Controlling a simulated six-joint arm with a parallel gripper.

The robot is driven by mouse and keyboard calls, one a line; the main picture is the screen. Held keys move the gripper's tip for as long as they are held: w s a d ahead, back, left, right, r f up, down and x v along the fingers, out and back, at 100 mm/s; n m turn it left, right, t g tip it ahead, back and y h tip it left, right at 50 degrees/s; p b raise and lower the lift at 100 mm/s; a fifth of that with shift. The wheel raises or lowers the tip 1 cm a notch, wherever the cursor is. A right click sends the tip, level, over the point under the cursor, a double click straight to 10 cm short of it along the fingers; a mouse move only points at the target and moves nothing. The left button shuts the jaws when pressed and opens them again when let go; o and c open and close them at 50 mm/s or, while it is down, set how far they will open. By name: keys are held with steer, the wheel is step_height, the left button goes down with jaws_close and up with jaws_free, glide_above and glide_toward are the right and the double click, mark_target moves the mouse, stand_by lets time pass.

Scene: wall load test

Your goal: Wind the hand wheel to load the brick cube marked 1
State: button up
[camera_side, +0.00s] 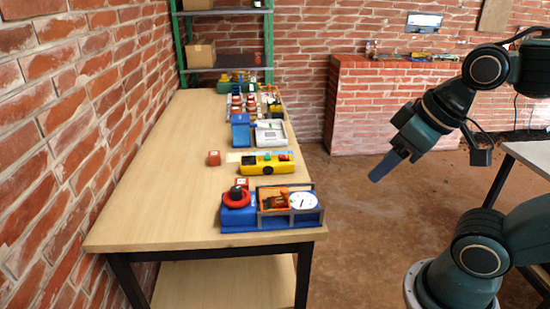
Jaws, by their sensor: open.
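A blue test rig (270,226) stands near the front end of the wooden table. A red hand wheel (237,198) with a dark knob sits on its left block. A white round dial (304,201) is on its right, with an orange and brown part between them. One small brick-red cube (242,183) is just behind the wheel; another brick-red cube (214,158) lies farther back on the table. Their marks are too small to read. My gripper (388,165) is open and empty, out over the floor right of the table, well apart from the rig.
A yellow device (267,164), a blue and white device (270,133) and several smaller items line the table's right side behind the rig. The table's left half (160,180) is clear. A brick wall borders it on the left. A grey bench (530,153) stands at right.

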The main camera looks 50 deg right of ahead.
steer(key=shift+w+r, duration=0.1)
steer(key=w+r+n+g, duration=0.15)
steer(key=w+r, duration=0.25)
steer(key=w, duration=0.4)
steer(key=n+g, duration=0.4)
steer(key=n, duration=0.3)
glide_above(236, 189)
step_height(236, 189, down, 13)
steer(key=shift+w+m, duration=0.1)
steer(key=shift+m, duration=0.15)
steer(key=shift+f, duration=0.2)
step_height(236, 189, down, 13)
steer(key=shift+f, duration=0.2)
